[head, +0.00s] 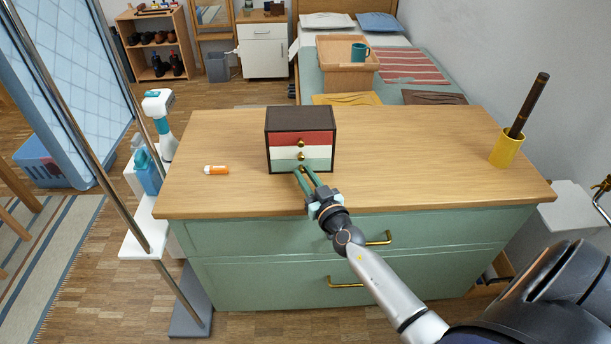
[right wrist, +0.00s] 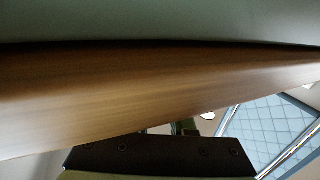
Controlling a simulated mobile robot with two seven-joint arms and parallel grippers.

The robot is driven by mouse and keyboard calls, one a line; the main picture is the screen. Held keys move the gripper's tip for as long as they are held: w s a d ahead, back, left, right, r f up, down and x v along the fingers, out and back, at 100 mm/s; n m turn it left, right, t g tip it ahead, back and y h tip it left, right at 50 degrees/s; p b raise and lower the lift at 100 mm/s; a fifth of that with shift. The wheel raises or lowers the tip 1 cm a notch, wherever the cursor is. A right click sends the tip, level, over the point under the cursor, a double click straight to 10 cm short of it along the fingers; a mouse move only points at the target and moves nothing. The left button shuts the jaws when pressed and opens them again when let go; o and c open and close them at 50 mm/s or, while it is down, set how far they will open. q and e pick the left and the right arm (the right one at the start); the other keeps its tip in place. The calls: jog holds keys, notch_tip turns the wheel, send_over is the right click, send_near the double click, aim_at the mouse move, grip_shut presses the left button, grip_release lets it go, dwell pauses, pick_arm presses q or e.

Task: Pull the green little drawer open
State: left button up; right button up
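A small dark-brown drawer box (head: 299,118) stands on the wooden dresser top, with red, white and green drawers stacked in it. The green little drawer (head: 320,165) is the lowest and looks flush with the box. My right gripper (head: 304,170) is in front of it, its two green fingers apart and their tips around or just before the drawer's brass knob. The fingers partly hide the knob, and I cannot tell if they touch it. The right wrist view does not clearly show the drawer or the fingertips. My left gripper is not in view.
The dresser top (head: 420,150) is mostly clear. An orange-and-white tube (head: 216,170) lies left of the box. A yellow cup (head: 507,149) holding a dark stick stands at the right. The green dresser front has brass handles (head: 379,239) below my right arm.

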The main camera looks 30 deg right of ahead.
grip_shut()
dwell(1.1)
